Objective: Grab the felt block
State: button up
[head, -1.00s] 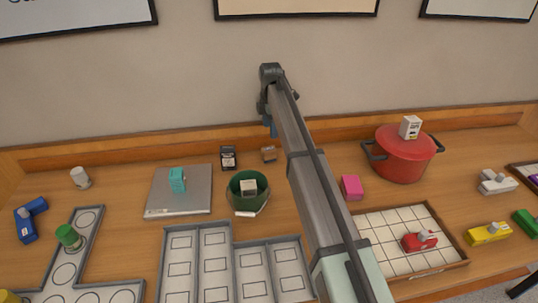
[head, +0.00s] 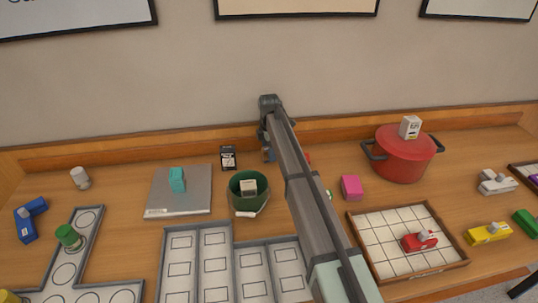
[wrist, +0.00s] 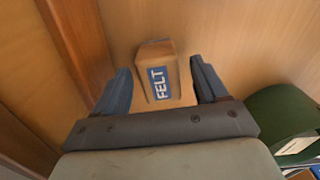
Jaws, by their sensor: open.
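The felt block is a small brown block with a blue label reading FELT. In the wrist view the felt block (wrist: 158,72) sits on the wooden table between and just beyond my gripper's two blue fingers. My gripper (wrist: 160,88) is open, with a gap visible on each side of the block, and holds nothing. In the head view my gripper (head: 268,154) is low near the back of the table, mostly behind my arm, and the felt block is hidden there.
A green bucket (wrist: 280,118) stands close to the right finger in the wrist view; in the head view the bucket (head: 240,203) holds a pale block. A black labelled box (head: 228,158) stands at the back. The back ledge (head: 130,152) is near. A pink block (head: 351,188) lies right of my arm.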

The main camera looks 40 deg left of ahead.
notch_tip(320, 180, down, 2)
jog(key=shift+c, duration=0.2)
jog(key=c, duration=1)
jog(key=shift+r, duration=0.15)
